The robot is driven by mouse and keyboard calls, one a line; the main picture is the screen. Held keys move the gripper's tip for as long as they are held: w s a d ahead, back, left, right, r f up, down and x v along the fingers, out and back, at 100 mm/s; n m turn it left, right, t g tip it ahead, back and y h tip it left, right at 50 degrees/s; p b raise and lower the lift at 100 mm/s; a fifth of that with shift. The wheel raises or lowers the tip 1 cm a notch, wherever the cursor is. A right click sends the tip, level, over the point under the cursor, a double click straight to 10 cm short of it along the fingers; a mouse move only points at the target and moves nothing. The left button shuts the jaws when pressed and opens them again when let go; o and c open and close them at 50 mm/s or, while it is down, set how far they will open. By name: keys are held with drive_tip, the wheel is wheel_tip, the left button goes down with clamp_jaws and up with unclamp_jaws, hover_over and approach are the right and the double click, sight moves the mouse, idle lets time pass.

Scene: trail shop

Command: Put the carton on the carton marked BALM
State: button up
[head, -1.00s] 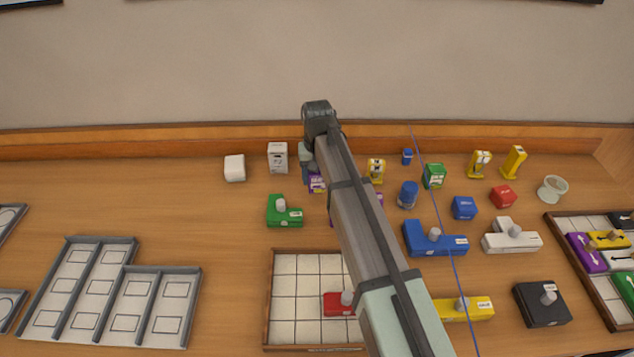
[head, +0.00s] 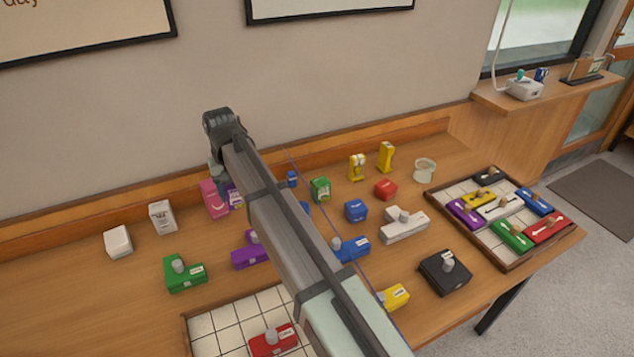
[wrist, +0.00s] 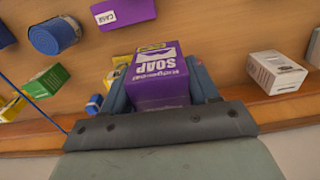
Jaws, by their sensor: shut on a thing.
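A purple carton marked SOAP (wrist: 160,80) is between the fingers of my gripper (wrist: 162,88), which is shut on it, in the wrist view. In the head view a part of this purple carton (head: 236,196) shows beside my arm, and my arm hides most of my gripper. A pink carton (head: 212,199) stands close to its left. I cannot read the word BALM on any carton. A white carton (head: 162,217) stands further left; it also shows in the wrist view (wrist: 275,72). A green carton (head: 320,189) stands to the right.
A yellow item (wrist: 118,70) is close beside the held carton in the wrist view. A white block (head: 118,241), a green block (head: 184,273) and a purple block (head: 249,252) are nearby. The wall ledge (head: 60,229) runs behind. A tiled tray (head: 208,321) lies in front.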

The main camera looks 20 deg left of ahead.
drive_tip(key=w+d+r+m, duration=0.2)
drive_tip(key=w+d+r, duration=0.1)
drive_tip(key=w+d, duration=0.65)
drive_tip(key=w+d+r+m, duration=0.1)
drive_tip(key=w+d+r, duration=0.2)
drive_tip(key=w+d, duration=0.65)
drive_tip(key=n, duration=0.4)
hover_over(321, 181)
drive_tip(key=shift+f, duration=4.5)
drive_tip(key=shift+f, duration=0.15)
drive_tip(key=o, duration=1.1)
wheel_tip(321, 181, up, 12)
drive_tip(key=shift+r, duration=0.2)
